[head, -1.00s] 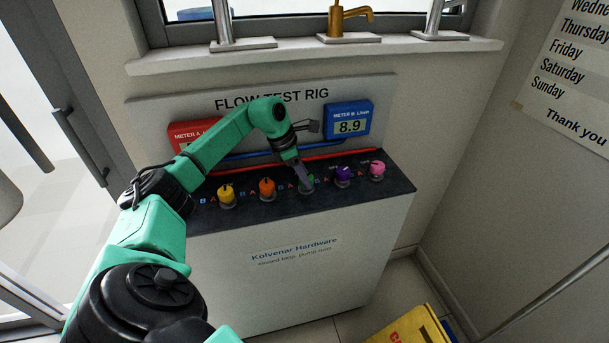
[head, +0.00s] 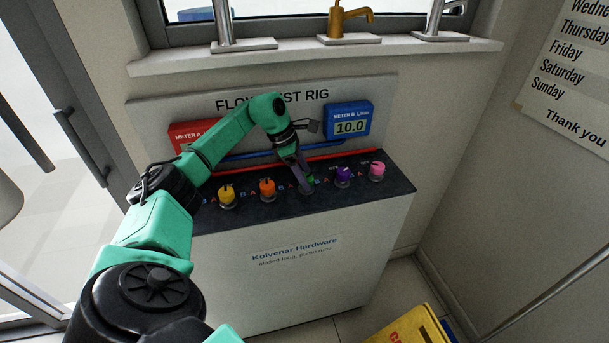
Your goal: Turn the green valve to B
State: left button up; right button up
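The green valve (head: 311,180) is the middle knob in the row on the dark top of the flow test rig (head: 385,190). My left gripper (head: 303,184) reaches down at it from above and covers most of it. Its fingers are at the valve, but I cannot tell whether they are closed on it. The valve's pointer and most of its letters are hidden. The blue meter B (head: 348,122) reads 10.0. The red meter A (head: 190,136) is partly behind my arm and its reading is hidden. My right gripper is not in view.
A yellow valve (head: 227,196) and an orange valve (head: 267,189) stand to the left of the green one. A purple valve (head: 343,175) and a pink valve (head: 376,170) stand to the right. A yellow sign (head: 410,328) is on the floor.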

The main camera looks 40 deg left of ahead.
pick_arm(q)
jog(key=shift+s, duration=0.1)
jog(key=shift+a+r, duration=0.15)
jog(key=shift+r, duration=0.05)
jog(key=v, duration=1.4)
